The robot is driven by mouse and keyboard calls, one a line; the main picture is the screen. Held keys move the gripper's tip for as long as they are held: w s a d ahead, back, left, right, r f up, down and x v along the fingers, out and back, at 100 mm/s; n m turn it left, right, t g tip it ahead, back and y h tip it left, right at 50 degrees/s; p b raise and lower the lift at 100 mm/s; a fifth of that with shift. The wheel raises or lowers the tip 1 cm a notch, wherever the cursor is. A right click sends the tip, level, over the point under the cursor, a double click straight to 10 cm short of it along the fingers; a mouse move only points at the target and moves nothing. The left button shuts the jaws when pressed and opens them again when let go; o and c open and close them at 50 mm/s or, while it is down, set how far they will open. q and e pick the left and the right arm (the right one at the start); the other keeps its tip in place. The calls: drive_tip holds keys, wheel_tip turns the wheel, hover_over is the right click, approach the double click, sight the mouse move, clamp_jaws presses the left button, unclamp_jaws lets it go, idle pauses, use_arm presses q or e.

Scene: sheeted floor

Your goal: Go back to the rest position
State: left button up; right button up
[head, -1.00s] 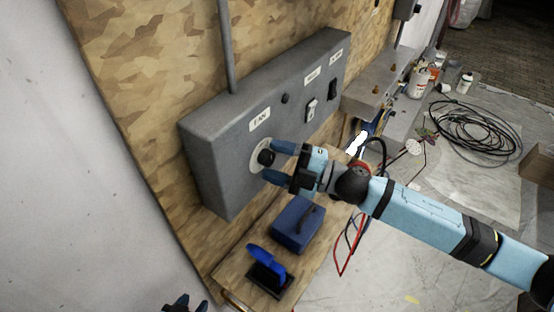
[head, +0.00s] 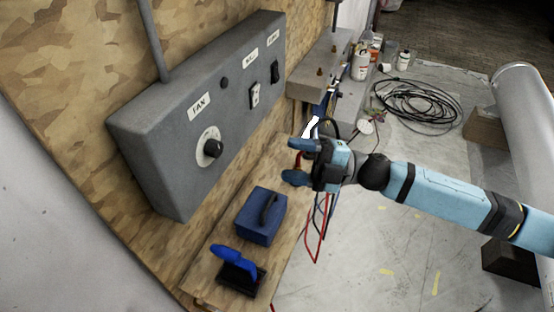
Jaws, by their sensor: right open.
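My right gripper (head: 293,160) is open and empty, in the middle of the head view. It is apart from the grey control box (head: 160,140), to the right of it. The box has a black knob (head: 213,149) on a pale round dial, under a label that seems to read FAN. My right arm comes in from the right edge. My left gripper is not in the view.
Below the control box is a wooden shelf (head: 215,262) with a blue box (head: 262,215) and a blue-handled brush (head: 238,268). Red and black cables hang below my gripper. A coiled black cable (head: 415,105) lies on the floor.

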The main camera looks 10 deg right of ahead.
drive_tip(key=shift+d, duration=0.1)
idle(0.4)
wheel_tip(320, 180, down, 13)
drive_tip(key=s+m+t+h+p, duration=0.1)
drive_tip(key=s+m+t+h, duration=0.1)
drive_tip(key=m+t+h, duration=1.15)
drive_tip(key=s+d+f+m+g+h, duration=0.1)
drive_tip(key=s+d+f+m+g, duration=0.1)
drive_tip(key=s+f+m, duration=0.2)
drive_tip(key=s+d+f+m+g, duration=0.2)
drive_tip(key=s+f+m+g, duration=0.1)
drive_tip(key=f, duration=0.4)
drive_tip(key=s+d+f+m+g+h+p, duration=0.1)
drive_tip(key=s+d+f+m+g, duration=0.1)
drive_tip(key=s+f+m, duration=0.3)
drive_tip(key=shift+s+f+g+h, duration=0.2)
drive_tip(key=shift+s+g+h, duration=0.2)
drive_tip(key=shift+s, duration=0.75)
drive_tip(key=shift+o, duration=0.4)
drive_tip(key=shift+r, duration=0.1)
